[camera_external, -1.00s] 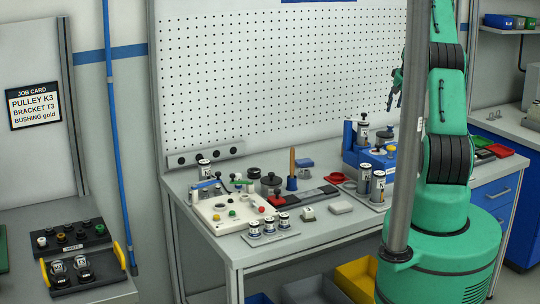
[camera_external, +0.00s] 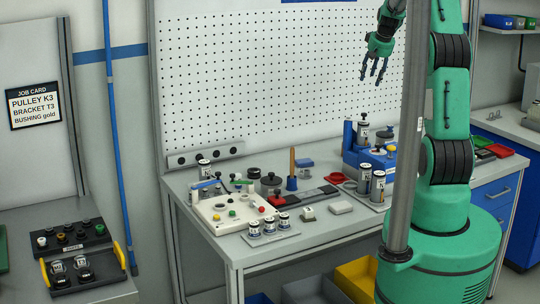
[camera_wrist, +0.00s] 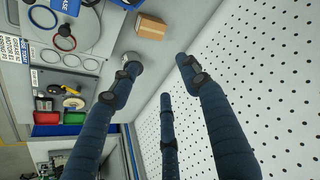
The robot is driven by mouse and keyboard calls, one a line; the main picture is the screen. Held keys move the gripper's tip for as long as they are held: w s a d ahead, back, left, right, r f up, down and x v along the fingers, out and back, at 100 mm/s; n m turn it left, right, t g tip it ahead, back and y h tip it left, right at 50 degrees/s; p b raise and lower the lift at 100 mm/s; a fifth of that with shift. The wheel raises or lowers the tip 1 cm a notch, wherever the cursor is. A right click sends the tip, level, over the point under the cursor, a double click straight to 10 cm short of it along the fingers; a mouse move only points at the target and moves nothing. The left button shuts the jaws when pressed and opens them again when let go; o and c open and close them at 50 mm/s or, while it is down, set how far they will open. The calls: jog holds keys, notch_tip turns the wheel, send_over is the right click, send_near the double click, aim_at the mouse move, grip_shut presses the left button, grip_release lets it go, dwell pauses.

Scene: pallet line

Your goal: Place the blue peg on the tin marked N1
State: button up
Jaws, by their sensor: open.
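My gripper (camera_external: 375,74) is raised in front of the pegboard, above the back of the workbench, fingers pointing down. In the wrist view its dark blue fingers (camera_wrist: 160,76) are spread and empty. Several small tins with white labels (camera_external: 269,226) stand on a tray at the bench's front. More labelled tins stand at the right (camera_external: 364,179) and back left (camera_external: 204,168). Their markings are too small to read, so I cannot tell which is N1. A blue upright piece with a wooden stick (camera_external: 292,182) stands mid-bench; I cannot tell whether it is the blue peg.
A cream panel with levers and buttons (camera_external: 228,215) lies at the bench's left. A blue fixture (camera_external: 358,148) stands at the back right. The pegboard (camera_external: 260,90) rises behind. The wrist view shows a cardboard box (camera_wrist: 150,27) and red and green bins (camera_wrist: 46,131).

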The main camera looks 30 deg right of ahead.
jog(key=s+a+r+n, duration=0.1)
jog(key=s+a+r, duration=0.6)
jog(key=a, duration=0.4)
jog(key=s+a+r+n, duration=0.1)
jog(key=s+a+r, duration=0.4)
jog(key=s+a, duration=0.9)
jog(key=s, duration=0.4)
jog(key=s+a+f+n, duration=0.1)
jog(key=s+a, duration=0.3)
jog(key=s, duration=0.4)
jog(key=s+a+y, duration=0.1)
jog(key=s+a, duration=0.3)
jog(key=s, duration=0.4)
jog(key=shift+s+a+f+n+t, duration=0.25)
jog(key=shift+a+f+n+t, duration=0.05)
jog(key=shift+a+f, duration=0.05)
jog(key=shift+f, duration=0.1)
notch_tip(320, 180, down, 6)
jog(key=b, duration=0.6)
jog(key=shift+f, duration=0.15)
